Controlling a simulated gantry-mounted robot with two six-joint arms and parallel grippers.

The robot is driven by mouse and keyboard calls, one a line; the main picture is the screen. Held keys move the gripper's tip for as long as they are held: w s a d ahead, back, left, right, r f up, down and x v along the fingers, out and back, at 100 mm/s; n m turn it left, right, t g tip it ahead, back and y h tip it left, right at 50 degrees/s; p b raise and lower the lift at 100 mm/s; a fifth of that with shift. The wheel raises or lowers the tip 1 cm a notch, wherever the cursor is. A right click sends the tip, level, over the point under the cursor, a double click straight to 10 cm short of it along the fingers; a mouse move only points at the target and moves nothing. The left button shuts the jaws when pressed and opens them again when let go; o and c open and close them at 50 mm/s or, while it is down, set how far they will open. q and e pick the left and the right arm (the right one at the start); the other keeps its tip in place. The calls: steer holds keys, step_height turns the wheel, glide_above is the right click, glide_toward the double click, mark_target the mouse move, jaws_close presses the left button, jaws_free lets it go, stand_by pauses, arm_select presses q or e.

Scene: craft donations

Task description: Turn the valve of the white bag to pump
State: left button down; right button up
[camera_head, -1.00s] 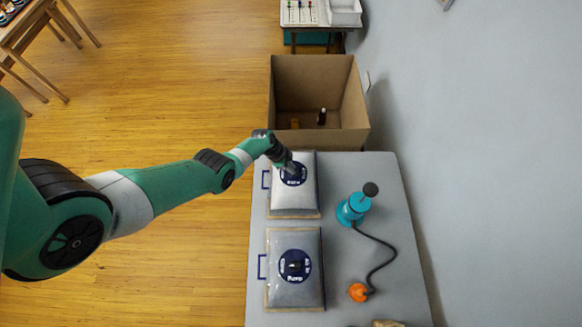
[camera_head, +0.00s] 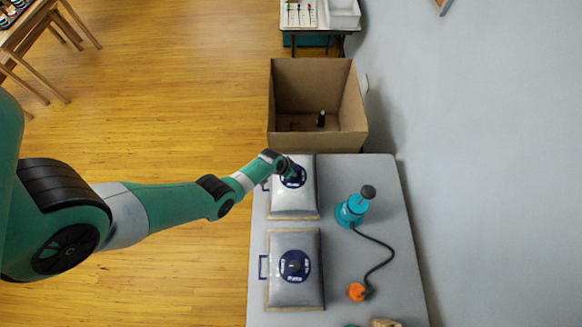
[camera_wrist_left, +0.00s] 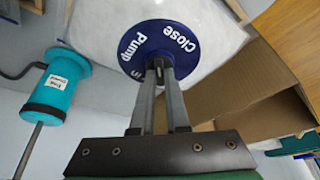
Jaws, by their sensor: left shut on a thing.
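The white bag (camera_head: 292,203) lies flat at the far end of the grey table, with a round blue valve dial (camera_head: 294,177) on top. My left gripper (camera_head: 292,174) reaches this dial from the left. In the left wrist view the dial (camera_wrist_left: 185,38) shows the words "Close" and "Pump" and part of a third word. There the left gripper (camera_wrist_left: 160,72) is shut on the small valve knob at the dial's centre. The fingers hide most of the knob, so its pointing direction cannot be told. My right gripper is not in view.
A second, greyer bag (camera_head: 293,291) with a blue dial lies nearer on the table. A teal pump (camera_head: 352,208) stands to the right, its dark hose ending in an orange nozzle (camera_head: 356,292). An open cardboard box (camera_head: 340,141) stands beyond the table's far edge.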

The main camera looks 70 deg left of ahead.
arm_select(q)
steer(key=n, duration=0.1)
steer(key=n+y, duration=0.1)
steer(key=shift+d+f+n+g, duration=0.1)
steer(key=shift+d+n+g, duration=0.1)
steer(key=shift+n+g, duration=0.15)
steer(key=n+b, duration=0.1)
steer(key=n+g+y, duration=0.1)
steer(key=n, duration=0.1)
steer(key=shift+w+d+n+b, duration=0.1)
steer(key=shift+w+n+b, duration=0.15)
steer(key=shift+b, duration=0.1)
steer(key=shift+n+g+y+b, duration=0.3)
steer(key=shift+n+g, duration=0.15)
steer(key=shift+n, duration=1.15)
steer(key=c, duration=0.9)
jaws_free()
